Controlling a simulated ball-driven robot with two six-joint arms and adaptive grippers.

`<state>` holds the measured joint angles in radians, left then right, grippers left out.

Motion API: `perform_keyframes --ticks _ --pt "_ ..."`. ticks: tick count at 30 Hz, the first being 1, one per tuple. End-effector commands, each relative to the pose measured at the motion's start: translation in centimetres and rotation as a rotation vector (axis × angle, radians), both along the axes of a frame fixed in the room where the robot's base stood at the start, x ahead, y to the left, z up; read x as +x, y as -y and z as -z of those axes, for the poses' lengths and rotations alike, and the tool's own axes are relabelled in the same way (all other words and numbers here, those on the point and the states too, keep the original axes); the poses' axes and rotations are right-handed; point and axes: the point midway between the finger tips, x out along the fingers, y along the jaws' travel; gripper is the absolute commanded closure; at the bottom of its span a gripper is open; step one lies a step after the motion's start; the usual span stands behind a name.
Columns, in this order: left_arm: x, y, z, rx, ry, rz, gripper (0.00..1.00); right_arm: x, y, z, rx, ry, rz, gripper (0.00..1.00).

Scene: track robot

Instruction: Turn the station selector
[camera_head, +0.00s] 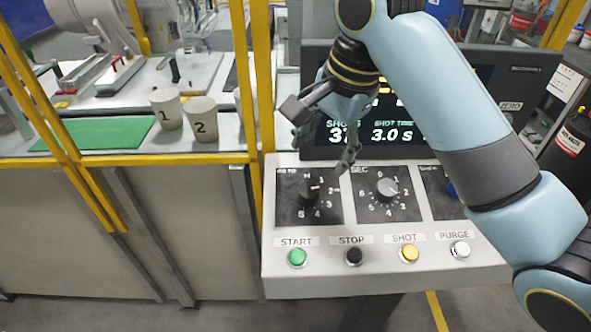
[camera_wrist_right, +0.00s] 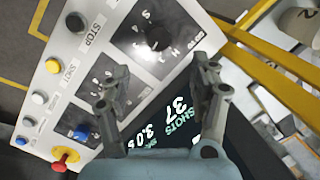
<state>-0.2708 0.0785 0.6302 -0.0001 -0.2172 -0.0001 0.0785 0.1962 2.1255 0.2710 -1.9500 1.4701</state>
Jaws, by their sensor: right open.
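The station selector is a black knob (camera_head: 309,190) on the left dial plate of the sloping white panel, with H and numbers around it. Its exact setting is hard to read. In the right wrist view the knob (camera_wrist_right: 157,38) shows beyond the fingertips, between the two fingers' lines. My right gripper (camera_head: 322,155) is open and empty, above and slightly behind the dial plate, apart from the knob. Its two spread fingers also show in the right wrist view (camera_wrist_right: 160,75). My left gripper is not in view.
A SEC dial (camera_head: 385,189) sits right of the selector, with START (camera_head: 297,257), STOP, SHOT and PURGE buttons below. A dark display (camera_head: 420,148) stands behind. A red knob (camera_wrist_right: 65,158) is at the panel's end.

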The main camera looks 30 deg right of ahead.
Motion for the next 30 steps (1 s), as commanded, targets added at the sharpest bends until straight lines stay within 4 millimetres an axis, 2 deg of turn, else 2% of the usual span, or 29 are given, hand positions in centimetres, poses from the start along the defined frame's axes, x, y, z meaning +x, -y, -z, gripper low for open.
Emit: perform_keyframes --ticks 3,9,12,15,18,23,29,30 --pt "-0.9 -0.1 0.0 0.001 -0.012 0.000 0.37 0.2 -0.1 1.3 0.002 -0.005 0.003 0.38" --pt "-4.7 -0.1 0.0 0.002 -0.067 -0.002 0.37 1.1 -0.4 5.1 0.003 -0.006 0.003 0.38" --pt "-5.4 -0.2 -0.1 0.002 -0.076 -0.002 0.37 1.6 -0.5 7.0 0.003 -0.005 0.002 0.38" --pt "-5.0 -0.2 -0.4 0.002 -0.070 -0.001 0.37 2.0 -0.5 8.5 0.001 -0.003 0.002 0.38" --pt "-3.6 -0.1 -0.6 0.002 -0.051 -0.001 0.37 2.2 -0.6 9.5 0.001 -0.002 0.001 0.38" --pt "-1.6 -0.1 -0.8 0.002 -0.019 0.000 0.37 2.4 -0.6 10.2 0.000 0.000 0.001 0.38" --pt "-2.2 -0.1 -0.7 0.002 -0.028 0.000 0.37 2.4 -0.6 10.3 0.000 0.000 0.001 0.38" --pt "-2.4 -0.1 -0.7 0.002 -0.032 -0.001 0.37 2.4 -0.6 10.3 0.000 0.000 0.001 0.41"
